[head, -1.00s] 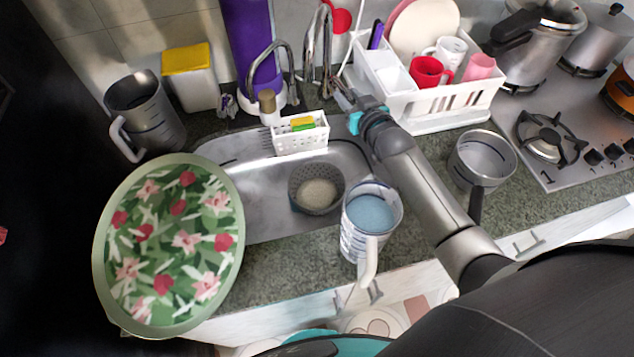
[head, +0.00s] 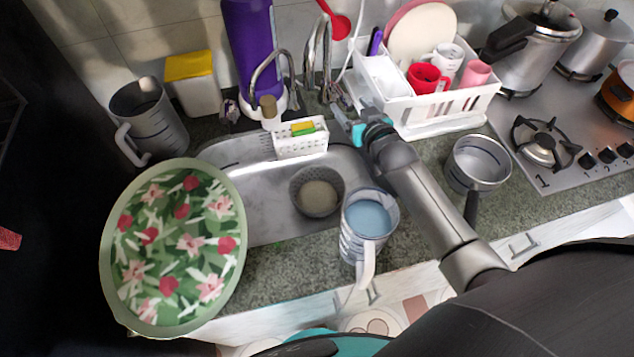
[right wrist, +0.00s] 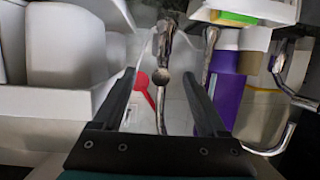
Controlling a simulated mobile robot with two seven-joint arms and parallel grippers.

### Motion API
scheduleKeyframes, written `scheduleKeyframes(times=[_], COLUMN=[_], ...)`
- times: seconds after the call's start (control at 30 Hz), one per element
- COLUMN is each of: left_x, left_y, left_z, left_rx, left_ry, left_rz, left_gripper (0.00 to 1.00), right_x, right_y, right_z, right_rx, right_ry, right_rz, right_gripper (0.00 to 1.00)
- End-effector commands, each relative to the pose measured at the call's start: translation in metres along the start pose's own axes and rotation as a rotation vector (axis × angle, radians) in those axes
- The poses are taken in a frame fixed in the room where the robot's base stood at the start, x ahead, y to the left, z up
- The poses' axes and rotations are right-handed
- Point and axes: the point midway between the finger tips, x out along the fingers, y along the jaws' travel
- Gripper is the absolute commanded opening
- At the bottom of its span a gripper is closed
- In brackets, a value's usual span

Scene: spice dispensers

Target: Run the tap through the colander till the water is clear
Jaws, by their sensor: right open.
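The grey colander (head: 318,195) sits in the metal sink (head: 265,195) with pale grain-like contents. The chrome taps stand behind the sink: a left curved spout (head: 256,75) and a taller one (head: 318,45). I see no water stream. My right gripper (head: 347,112) is open and empty at the sink's back right, beside the taps. In the right wrist view, its two dark fingers (right wrist: 162,95) are apart, with a chrome tap part (right wrist: 162,78) showing in the gap; whether it lies between them or beyond, I cannot tell. My left gripper is not in view.
A jug of bluish water (head: 368,220) stands at the sink's front right. A sponge caddy (head: 300,145) sits at the sink's back edge, a purple bottle (head: 249,50) behind it. A dish rack (head: 440,118) stands right of my gripper, a floral tray (head: 175,245) at left.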

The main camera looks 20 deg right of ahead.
Motion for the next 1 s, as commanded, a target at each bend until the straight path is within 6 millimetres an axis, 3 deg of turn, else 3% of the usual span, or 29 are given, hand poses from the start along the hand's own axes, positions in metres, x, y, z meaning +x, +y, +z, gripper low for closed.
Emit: scheduleKeyframes(times=[0.1, 0.47, 1.0], left_x=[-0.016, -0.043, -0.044], left_y=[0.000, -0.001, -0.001], left_z=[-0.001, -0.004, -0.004], left_rx=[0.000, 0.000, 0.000], left_ry=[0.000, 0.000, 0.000], left_rz=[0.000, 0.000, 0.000], left_gripper=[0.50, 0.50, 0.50], right_x=[-0.014, -0.046, -0.048], right_y=[0.000, 0.000, 0.000], right_z=[-0.003, -0.002, 0.000], right_rx=[0.001, 0.001, 0.000], right_ry=[-0.002, -0.001, 0.001], right_rz=[-0.001, 0.000, -0.001], right_gripper=[0.75, 0.75, 0.75])
